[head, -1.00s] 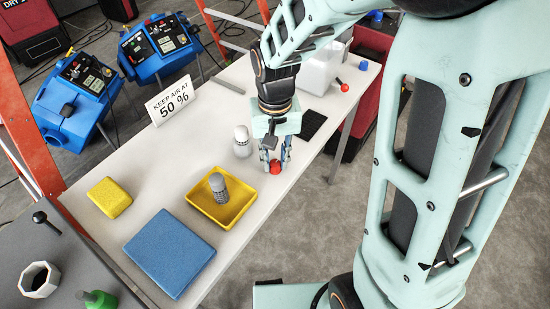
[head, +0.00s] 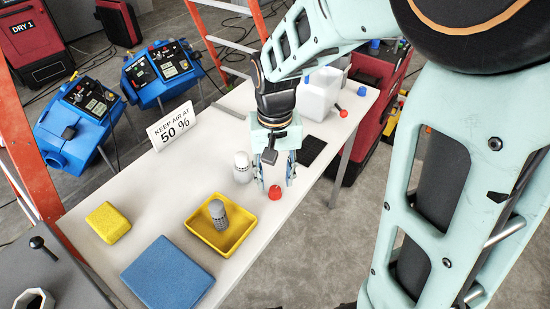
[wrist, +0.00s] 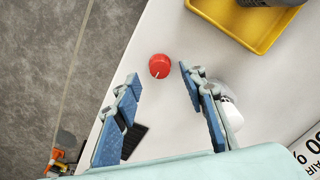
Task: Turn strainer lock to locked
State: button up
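My gripper (head: 275,180) is open and empty, fingers pointing down over the white table. A small red cap (head: 275,193) stands on the table just ahead of the fingertips. In the wrist view the red cap (wrist: 159,66) lies beyond the gap between the open fingers (wrist: 160,78). A grey strainer-like cylinder (head: 218,211) stands upright in the yellow tray (head: 201,235). A white bottle (head: 242,166) stands left of my gripper. I cannot tell which part is the strainer lock; a red-knobbed lever (head: 343,113) is on the white container (head: 320,95) at the back.
A yellow sponge (head: 107,222) and blue pad (head: 168,272) lie at the table's near left. A sign (head: 171,125) reads "KEEP AIR AT 50 %". A black mat (head: 312,150) lies right of my gripper. A grey unit with a black-knobbed lever (head: 37,243) is lower left.

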aim_at(275, 189)
notch_tip(275, 189, up, 9)
jog(key=shift+w, duration=0.1)
dwell(0.4)
